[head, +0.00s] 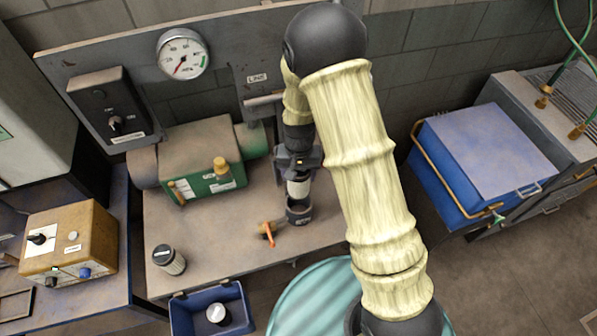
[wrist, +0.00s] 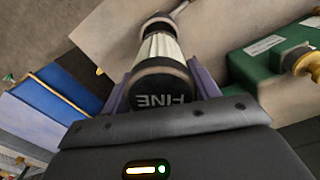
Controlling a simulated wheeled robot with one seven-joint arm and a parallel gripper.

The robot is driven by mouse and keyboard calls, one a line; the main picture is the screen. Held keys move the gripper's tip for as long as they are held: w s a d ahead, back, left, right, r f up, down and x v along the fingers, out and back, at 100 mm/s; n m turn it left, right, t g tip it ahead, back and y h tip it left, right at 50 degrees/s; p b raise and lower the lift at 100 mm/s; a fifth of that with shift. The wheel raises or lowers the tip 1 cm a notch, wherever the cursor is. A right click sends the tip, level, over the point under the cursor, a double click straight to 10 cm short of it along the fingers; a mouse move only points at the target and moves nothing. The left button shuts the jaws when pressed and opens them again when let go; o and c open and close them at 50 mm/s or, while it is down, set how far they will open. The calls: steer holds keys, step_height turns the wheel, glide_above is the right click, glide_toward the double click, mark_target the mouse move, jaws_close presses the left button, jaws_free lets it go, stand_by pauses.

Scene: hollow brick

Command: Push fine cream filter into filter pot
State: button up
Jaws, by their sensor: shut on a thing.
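My gripper (head: 298,163) is shut on the fine cream filter (head: 298,187) above the bench. In the wrist view the gripper (wrist: 158,95) holds the filter (wrist: 160,88) by its dark end cap marked FINE, with cream pleats beyond the cap. The dark filter pot (head: 299,214) stands on the bench directly under the filter. The filter's lower end is at the pot's mouth, and the pot shows partly behind it in the wrist view (wrist: 158,21). I cannot tell how far the filter is inside.
An orange-handled part (head: 268,234) lies left of the pot. Another dark-capped filter (head: 169,259) stands at the bench's front left. A blue bin (head: 184,318) holds a white round item. A green box (head: 203,165) stands behind left; a blue chest (head: 480,150) is at right.

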steer(key=shift+f+b, duration=1.75)
steer(key=shift+f, duration=0.8)
steer(key=shift+w+r, duration=0.1)
steer(key=shift+r, duration=0.1)
steer(key=shift+d, duration=0.1)
steer(key=shift+s+f, duration=0.25)
steer(key=shift+f, duration=0.1)
steer(key=shift+f, duration=0.1)
steer(key=shift+s, duration=0.1)
steer(key=shift+w, duration=0.25)
steer(key=shift+f+b, duration=2.75)
steer(key=shift+f, duration=1.05)
stand_by(0.5)
